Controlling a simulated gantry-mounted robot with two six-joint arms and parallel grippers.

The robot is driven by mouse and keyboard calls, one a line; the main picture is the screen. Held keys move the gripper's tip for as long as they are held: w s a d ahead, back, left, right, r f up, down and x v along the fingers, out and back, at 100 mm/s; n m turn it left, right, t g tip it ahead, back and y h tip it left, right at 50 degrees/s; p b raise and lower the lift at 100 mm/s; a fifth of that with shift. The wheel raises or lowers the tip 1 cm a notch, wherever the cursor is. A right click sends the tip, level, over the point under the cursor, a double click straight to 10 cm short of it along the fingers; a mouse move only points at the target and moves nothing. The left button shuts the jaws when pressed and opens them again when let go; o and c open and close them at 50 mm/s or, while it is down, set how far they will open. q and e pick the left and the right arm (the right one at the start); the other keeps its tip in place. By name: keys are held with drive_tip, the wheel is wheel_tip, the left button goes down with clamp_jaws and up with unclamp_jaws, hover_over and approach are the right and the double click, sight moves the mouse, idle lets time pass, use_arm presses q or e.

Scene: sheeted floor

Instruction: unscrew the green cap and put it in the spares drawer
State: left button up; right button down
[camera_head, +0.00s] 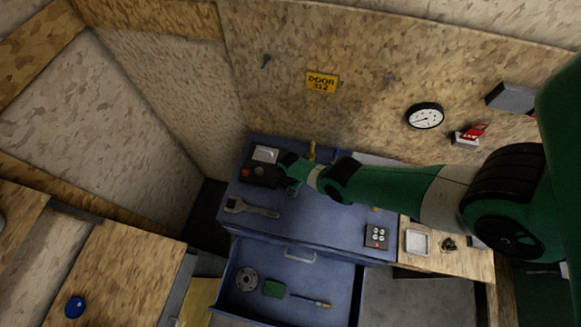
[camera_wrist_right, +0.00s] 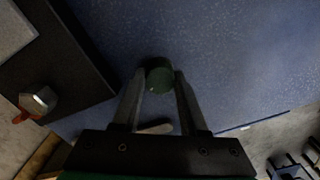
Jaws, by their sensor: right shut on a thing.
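The green cap (camera_wrist_right: 158,74) shows in the right wrist view as a dark green round piece between the fingertips. My right gripper (camera_wrist_right: 159,82) is shut on it, above a blue surface. I cannot tell whether the cap still sits on anything beneath it. In the head view my right gripper (camera_head: 288,187) is over the left part of the blue bench top, beside a black box; the cap is not clear there. An open blue drawer (camera_head: 287,258) below the bench holds a grey disc, a green block and a thin tool. My left gripper is not in view.
The black box (camera_head: 262,174) and a grey wrench (camera_head: 250,208) lie on the left of the bench. A brass upright piece (camera_head: 311,150) stands at the back. A button box (camera_head: 377,236) is at the front right. The bench front between wrench and button box is clear.

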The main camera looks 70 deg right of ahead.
drive_tip(key=shift+n, duration=0.7)
drive_tip(key=shift+c, duration=1.8)
unclamp_jaws()
drive_tip(key=shift+c, duration=0.8)
drive_tip(key=shift+m, duration=0.3)
